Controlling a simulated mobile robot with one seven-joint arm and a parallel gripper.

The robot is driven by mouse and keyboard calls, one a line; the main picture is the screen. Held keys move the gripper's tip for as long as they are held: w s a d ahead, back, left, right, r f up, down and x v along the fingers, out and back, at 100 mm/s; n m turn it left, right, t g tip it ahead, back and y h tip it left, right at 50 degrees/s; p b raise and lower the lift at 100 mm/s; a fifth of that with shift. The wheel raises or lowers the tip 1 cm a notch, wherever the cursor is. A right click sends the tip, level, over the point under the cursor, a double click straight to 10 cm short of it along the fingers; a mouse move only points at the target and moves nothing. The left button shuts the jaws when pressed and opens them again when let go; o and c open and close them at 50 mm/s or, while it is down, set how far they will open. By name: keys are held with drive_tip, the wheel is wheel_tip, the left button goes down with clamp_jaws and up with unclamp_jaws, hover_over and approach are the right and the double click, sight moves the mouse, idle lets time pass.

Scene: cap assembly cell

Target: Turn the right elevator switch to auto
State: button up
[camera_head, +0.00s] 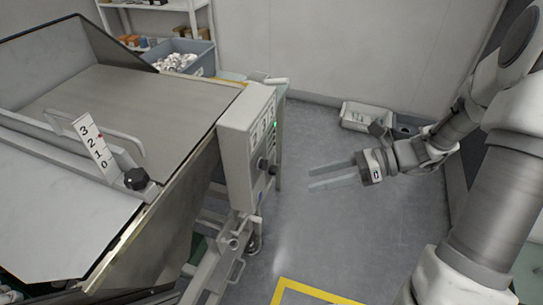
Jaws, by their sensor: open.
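A grey control box (248,145) is mounted at the right side of the metal hopper machine. Its right face carries a black rotary knob (263,164) with a second dark knob close by, and a small green light (275,125) higher up. I cannot read the switch labels or tell which setting a knob points to. My gripper (333,178) is open and empty, with its two pale fingers pointing left toward the box. Its fingertips are apart from the knobs, a short way to their right.
The metal hopper (120,95) with a numbered scale plate (95,145) fills the left. A blue-grey bin (190,59) of white parts stands behind it. A pale tray (366,116) lies on the floor by the back wall.

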sight(263, 165)
drive_tip(key=w+d+f+m+t+y+b, duration=0.3)
drive_tip(key=w+d+f+m+t, duration=0.25)
drive_tip(key=f+m, duration=0.3)
drive_tip(key=b+x, duration=0.3)
drive_tip(key=x, duration=1.4)
drive_tip(key=shift+w+a+r+m+t, duration=0.3)
drive_tip(key=shift+w+r+m+t, duration=0.05)
drive_tip(key=shift+r, duration=0.15)
drive_tip(key=shift+c, duration=0.3)
clamp_jaws()
